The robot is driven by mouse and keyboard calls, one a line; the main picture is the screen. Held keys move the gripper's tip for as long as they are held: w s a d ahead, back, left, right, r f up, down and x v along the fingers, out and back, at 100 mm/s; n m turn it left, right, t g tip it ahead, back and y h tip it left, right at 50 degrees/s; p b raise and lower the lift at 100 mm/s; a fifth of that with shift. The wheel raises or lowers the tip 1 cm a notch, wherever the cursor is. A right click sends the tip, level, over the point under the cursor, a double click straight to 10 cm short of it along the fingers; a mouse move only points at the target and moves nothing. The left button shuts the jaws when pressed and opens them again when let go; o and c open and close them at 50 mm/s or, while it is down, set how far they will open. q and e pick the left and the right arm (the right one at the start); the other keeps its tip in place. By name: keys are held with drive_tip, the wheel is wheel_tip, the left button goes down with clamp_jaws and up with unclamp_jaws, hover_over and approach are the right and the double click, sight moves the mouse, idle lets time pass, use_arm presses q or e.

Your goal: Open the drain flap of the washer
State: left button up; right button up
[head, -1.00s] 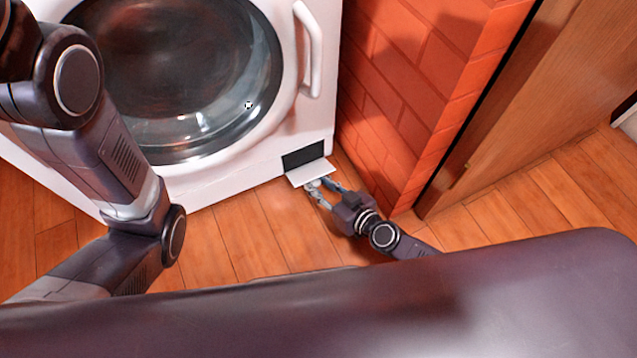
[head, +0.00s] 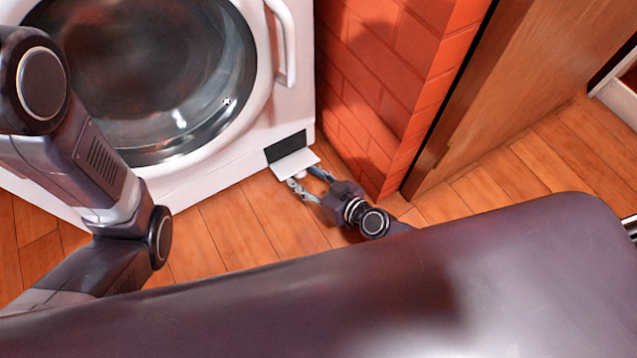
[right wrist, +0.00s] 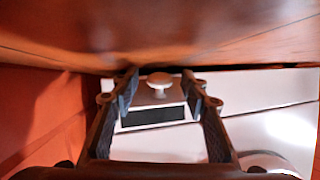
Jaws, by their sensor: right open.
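The white washer (head: 297,105) stands at the upper left with its round door shut. Its drain flap (head: 296,164) at the lower right corner is swung down and out, and the dark opening (head: 286,148) shows behind it. My right gripper (head: 304,177) is open, low over the floor at the flap's outer edge. In the right wrist view, the flap's round white knob (right wrist: 160,80) lies between the spread fingers, with a gap on each side. The dark opening (right wrist: 152,117) shows beyond it. My left arm crosses the left side, but its gripper is out of view.
A red brick wall (head: 390,80) rises close to the right of the washer and my right gripper. A wooden door panel (head: 510,80) stands further right. The plank floor (head: 235,235) in front of the washer is clear.

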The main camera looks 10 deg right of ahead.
drive_tip(key=v, duration=1.1)
drive_tip(key=shift+s+d, duration=0.15)
